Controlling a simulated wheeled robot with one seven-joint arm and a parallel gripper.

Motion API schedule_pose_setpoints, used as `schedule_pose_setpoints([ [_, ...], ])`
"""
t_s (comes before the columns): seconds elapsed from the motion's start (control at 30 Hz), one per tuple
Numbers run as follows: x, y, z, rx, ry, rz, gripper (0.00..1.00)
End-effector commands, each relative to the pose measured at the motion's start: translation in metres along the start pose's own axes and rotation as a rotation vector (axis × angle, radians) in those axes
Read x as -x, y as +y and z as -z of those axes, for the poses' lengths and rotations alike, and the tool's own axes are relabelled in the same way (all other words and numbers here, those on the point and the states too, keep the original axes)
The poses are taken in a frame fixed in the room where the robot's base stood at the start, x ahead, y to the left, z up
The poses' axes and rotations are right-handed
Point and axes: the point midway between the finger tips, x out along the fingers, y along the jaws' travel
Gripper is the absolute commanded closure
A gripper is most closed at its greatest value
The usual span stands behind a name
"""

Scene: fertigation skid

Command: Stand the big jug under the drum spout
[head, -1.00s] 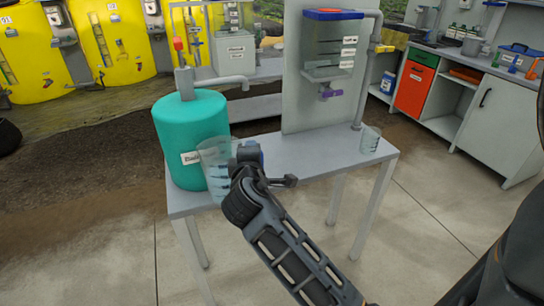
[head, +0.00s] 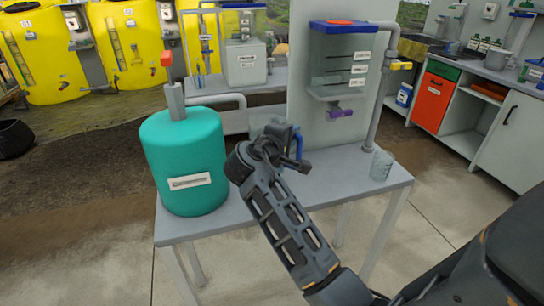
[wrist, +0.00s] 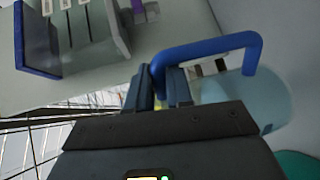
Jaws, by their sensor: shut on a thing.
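The big jug (head: 261,117) is clear with a blue handle (wrist: 215,45). My gripper (wrist: 166,90) is shut on that handle. In the head view the gripper (head: 280,138) and arm hide most of the jug, so I cannot tell whether its base touches the bench. The teal drum (head: 185,160) stands on the left of the bench, and its grey spout (head: 220,98) points right. The visible jug part is just right of the spout's end; whether it is under it is unclear. The drum also shows in the wrist view's corner (wrist: 298,166).
The grey bench (head: 330,190) carries an upright panel (head: 300,100) with a clear, blue-rimmed tank (head: 338,65) and purple tap (head: 340,113). A small clear beaker (head: 381,165) stands at the bench's right end. The bench front is clear.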

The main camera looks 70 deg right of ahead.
Motion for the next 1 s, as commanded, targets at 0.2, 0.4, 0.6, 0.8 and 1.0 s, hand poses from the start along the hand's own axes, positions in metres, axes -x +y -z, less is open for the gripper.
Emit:
schedule_pose_setpoints([
  [0.2,0.002,-0.022,0.039,0.000,0.003,-0.003,1.00],
  [0.4,0.002,-0.031,0.053,-0.001,0.001,-0.003,1.00],
  [0.6,-0.002,-0.052,0.054,0.001,0.002,-0.002,1.00],
  [0.8,-0.005,-0.070,0.054,-0.002,0.002,-0.003,1.00],
  [1.0,-0.005,-0.071,0.054,-0.003,0.002,-0.003,1.00],
])
